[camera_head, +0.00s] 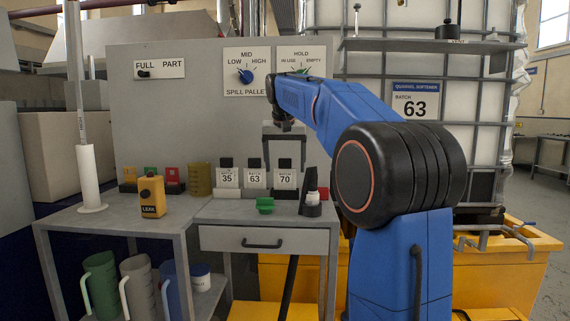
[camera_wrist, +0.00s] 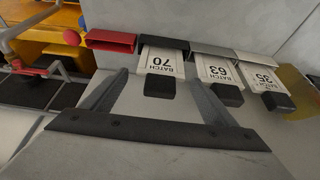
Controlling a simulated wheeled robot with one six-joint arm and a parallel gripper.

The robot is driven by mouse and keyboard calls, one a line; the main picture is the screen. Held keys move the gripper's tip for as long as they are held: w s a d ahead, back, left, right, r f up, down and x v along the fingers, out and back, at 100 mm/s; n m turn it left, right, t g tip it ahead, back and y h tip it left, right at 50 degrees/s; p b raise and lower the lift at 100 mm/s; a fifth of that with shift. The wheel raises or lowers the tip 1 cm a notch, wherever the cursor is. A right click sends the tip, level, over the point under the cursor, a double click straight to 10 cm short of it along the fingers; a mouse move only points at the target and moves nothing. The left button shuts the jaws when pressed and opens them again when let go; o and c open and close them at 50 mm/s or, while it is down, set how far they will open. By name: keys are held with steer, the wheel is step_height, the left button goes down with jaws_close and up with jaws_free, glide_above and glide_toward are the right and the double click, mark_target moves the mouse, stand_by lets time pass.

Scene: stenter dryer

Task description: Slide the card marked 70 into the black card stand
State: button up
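The card marked 70 (camera_head: 286,180) stands upright at the right of a row of white cards on the small table, with a black grip on top. In the wrist view, card 70 (camera_wrist: 162,62) appears upside down, its foot at a dark, black-looking holder (camera_wrist: 168,42). I cannot tell whether this is the black card stand. My gripper (camera_head: 285,150) points down over card 70. In the wrist view, its fingers (camera_wrist: 158,92) are spread wide, with card 70's black grip showing between them. I cannot tell whether they touch it.
Card 63 (camera_head: 255,178) and card 35 (camera_head: 227,177) stand close to the left. A red holder (camera_wrist: 110,40) is beside card 70. A green object (camera_head: 265,205) and a black-and-white bottle (camera_head: 312,203) sit in front. A yellow box (camera_head: 152,196) stands further left.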

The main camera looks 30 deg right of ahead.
steer(key=v, duration=1.7)
steer(key=shift+r, duration=0.25)
steer(key=shift+s, duration=0.1)
steer(key=s+a+f+n+y, duration=0.1)
steer(key=s+a+f, duration=0.4)
steer(key=s+f, duration=0.6)
steer(key=s+a+f+n, duration=0.3)
steer(key=s+f, duration=0.8)
steer(key=f, duration=0.9)
steer(key=s+a+f+n+t+y, duration=0.1)
steer(key=s+a+f, duration=0.5)
steer(key=s+f, duration=0.6)
step_height(320, 180, down, 4)
steer(key=shift+a+f+n+y, duration=0.15)
steer(key=shift+a+n+y, duration=0.2)
steer(key=shift+n, duration=0.55)
